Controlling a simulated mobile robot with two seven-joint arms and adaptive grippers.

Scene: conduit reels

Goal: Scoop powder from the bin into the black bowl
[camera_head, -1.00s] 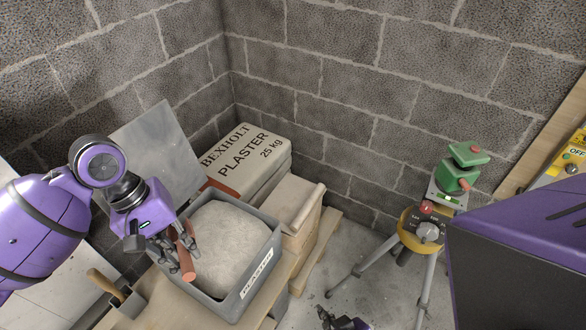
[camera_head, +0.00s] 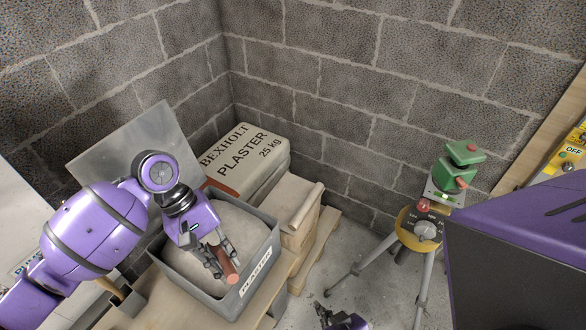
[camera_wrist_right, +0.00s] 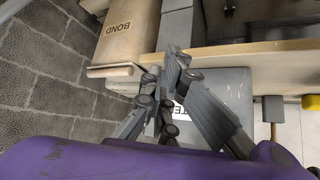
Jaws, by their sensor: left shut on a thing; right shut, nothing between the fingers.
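The grey bin (camera_head: 268,251), labelled PLASTER, stands on a wooden surface and holds pale powder (camera_head: 247,225). My left gripper (camera_head: 222,265) is over the front part of the bin, shut on a reddish-brown cylindrical handle (camera_head: 232,272). The rest of the held tool is hidden by the gripper or the powder, so I cannot tell how deep it sits. My right gripper (camera_wrist_right: 170,72) is shut and empty; it also shows low in the head view (camera_head: 338,319). I cannot make out a black bowl in either view.
A metal sheet (camera_head: 140,150) leans behind my left arm. A tripod with a green-topped instrument (camera_head: 425,228) stands right. Bare floor (camera_head: 350,255) lies between.

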